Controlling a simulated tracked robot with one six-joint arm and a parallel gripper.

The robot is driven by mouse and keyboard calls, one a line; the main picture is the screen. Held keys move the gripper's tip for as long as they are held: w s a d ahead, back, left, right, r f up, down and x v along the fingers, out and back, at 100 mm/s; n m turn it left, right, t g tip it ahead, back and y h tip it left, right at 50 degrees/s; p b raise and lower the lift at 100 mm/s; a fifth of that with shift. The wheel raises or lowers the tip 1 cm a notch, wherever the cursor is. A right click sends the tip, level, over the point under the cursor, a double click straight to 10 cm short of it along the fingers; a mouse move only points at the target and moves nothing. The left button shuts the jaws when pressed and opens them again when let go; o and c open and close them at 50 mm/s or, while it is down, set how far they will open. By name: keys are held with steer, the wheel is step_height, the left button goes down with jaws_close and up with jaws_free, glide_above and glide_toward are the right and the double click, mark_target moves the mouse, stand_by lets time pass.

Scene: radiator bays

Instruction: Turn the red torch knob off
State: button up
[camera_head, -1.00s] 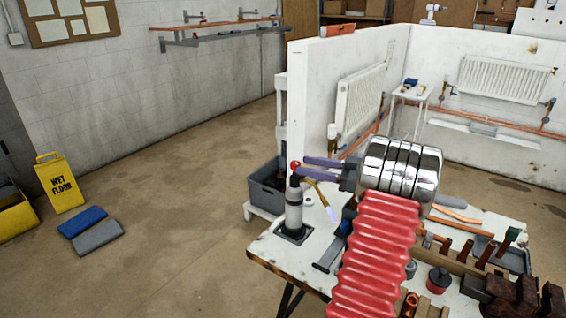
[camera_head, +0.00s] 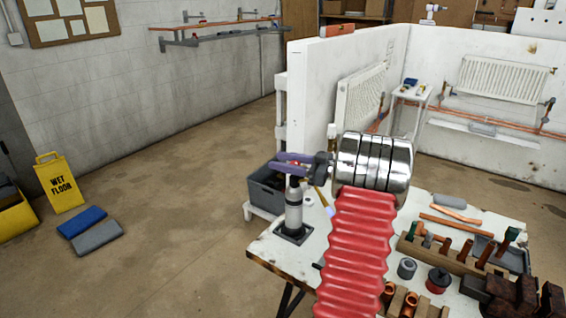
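The torch (camera_head: 293,212) stands upright on the near left corner of the workbench, a grey and white cylinder on a dark square base. A small part of its red knob (camera_head: 294,163) shows at the top, between the purple fingers of my gripper (camera_head: 272,162). The fingers reach leftward past the knob and are a little apart. I cannot tell whether they press on it. Part of the torch's brass tube (camera_head: 321,197) shows to the right.
The workbench (camera_head: 268,246) carries a wooden rack (camera_head: 440,256) with copper fittings, a red-and-dark tin (camera_head: 438,280) and dark blocks on the right. A grey crate (camera_head: 262,190) sits behind the torch. A white partition (camera_head: 313,95) rises behind.

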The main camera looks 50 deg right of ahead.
steer(key=c, duration=1)
steer(key=shift+o, duration=0.2)
steer(key=shift+h, duration=0.3)
steer(key=d+m+h, duration=0.1)
steer(key=m+h, duration=0.2)
steer(key=h, duration=0.1)
steer(key=m+h, duration=0.3)
steer(key=h, duration=0.1)
steer(key=d+m+h, duration=0.1)
steer(key=m+h, duration=0.2)
steer(key=h, duration=0.2)
steer(key=shift+d+g, duration=0.3)
steer(key=shift+d, duration=0.05)
steer(key=shift+s+d+m+g+h, duration=0.15)
steer(key=shift+d+m+g+h, duration=0.1)
steer(key=shift+m+g+h, duration=0.6)
steer(key=shift+s+d+m+g+h, duration=0.15)
steer(key=shift+m+g+h, duration=0.3)
steer(key=shift+h, duration=0.7)
steer(key=shift+d+m, duration=0.15)
steer(key=shift+m, duration=0.15)
steer(key=o, duration=1.1)
steer(key=shift+c, duration=0.2)
